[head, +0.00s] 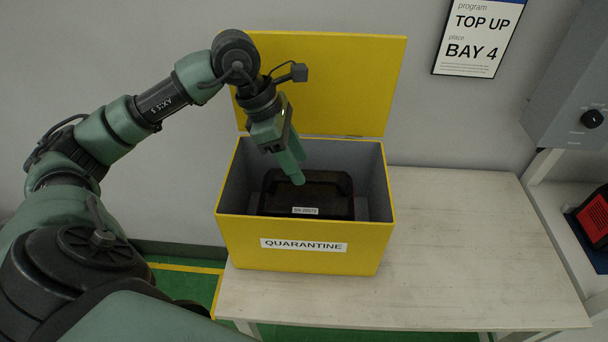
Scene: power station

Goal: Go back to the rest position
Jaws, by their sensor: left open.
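My left arm comes in from the left, and its left gripper (297,178) points down into the yellow quarantine box (240,243). The fingers are above a black case (325,185) with a handle and a small white label, which sits inside the box. The gripper is open, and no object shows between its fingers. Whether a fingertip touches the case I cannot tell. The box's yellow lid (345,85) stands open at the back. My right gripper is out of view.
The box stands on the left part of a pale wooden table (470,250), whose right part is clear. A grey panel with a black knob (592,118) hangs at the right. A red and black device (596,217) sits on a shelf there. A sign (478,38) is on the wall.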

